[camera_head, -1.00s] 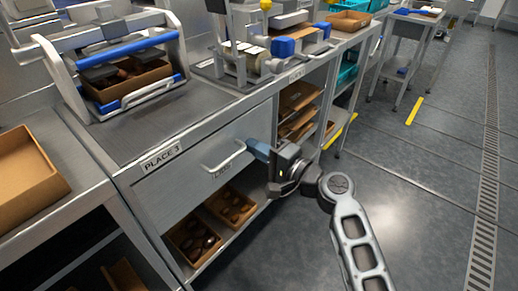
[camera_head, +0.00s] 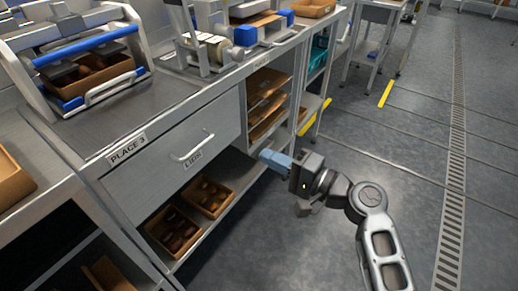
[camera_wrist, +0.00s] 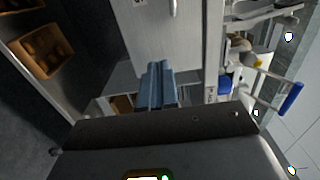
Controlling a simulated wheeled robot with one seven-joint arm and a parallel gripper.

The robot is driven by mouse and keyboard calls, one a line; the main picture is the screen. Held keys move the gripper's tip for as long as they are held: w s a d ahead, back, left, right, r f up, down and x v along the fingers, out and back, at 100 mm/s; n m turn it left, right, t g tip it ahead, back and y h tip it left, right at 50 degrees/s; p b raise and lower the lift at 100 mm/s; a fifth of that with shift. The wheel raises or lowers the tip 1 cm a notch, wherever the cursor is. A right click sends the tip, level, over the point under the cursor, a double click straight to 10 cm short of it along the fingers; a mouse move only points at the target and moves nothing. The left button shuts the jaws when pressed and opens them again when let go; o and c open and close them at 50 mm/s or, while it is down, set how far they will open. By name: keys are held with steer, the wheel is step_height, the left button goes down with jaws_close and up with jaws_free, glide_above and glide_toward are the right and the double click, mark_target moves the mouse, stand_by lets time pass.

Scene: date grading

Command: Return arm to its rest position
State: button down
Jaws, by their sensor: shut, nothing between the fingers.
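My gripper (camera_head: 274,159) is shut and empty. Its blue fingers point left toward the bench in the head view, in the air beside the open lower shelf. In the wrist view the closed blue fingers (camera_wrist: 157,86) lie side by side in front of the drawer front. My grey arm reaches in from the lower right over the floor. The closed drawer labelled LIDS (camera_head: 190,150) is to the left of my gripper, and a gap shows between them in the head view.
Two cardboard trays of dates (camera_head: 176,230) sit on the lower shelf. A press-like frame (camera_head: 100,92) with a date box stands on the bench marked PLACE 3. Stacked flat cardboard (camera_head: 268,90) fills the shelf behind. The floor (camera_head: 330,240) at right is clear.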

steer(key=s+d+f+t+h, duration=0.1)
steer(key=s+d+f+h, duration=0.25)
steer(key=s+f, duration=0.3)
steer(key=s+d+f+h, duration=0.35)
steer(key=s+f, duration=0.25)
steer(key=s, duration=0.2)
steer(key=s+d+r+n+t+h, duration=0.1)
steer(key=s+d+h, duration=0.2)
steer(key=s, duration=0.5)
steer(key=s+d+h, duration=0.2)
steer(key=s+d, duration=0.1)
steer(key=s, duration=0.4)
steer(key=s+d+r+n+t+h, duration=0.25)
steer(key=s+r+n, duration=0.35)
steer(key=s+r, duration=0.8)
step_height(320, 180, up, 14)
steer(key=p, duration=1.3)
steer(key=shift+d+f+n+g, duration=0.15)
steer(key=shift+d+n+g, duration=0.1)
steer(key=shift+n+g, duration=0.1)
steer(key=shift+a, duration=0.15)
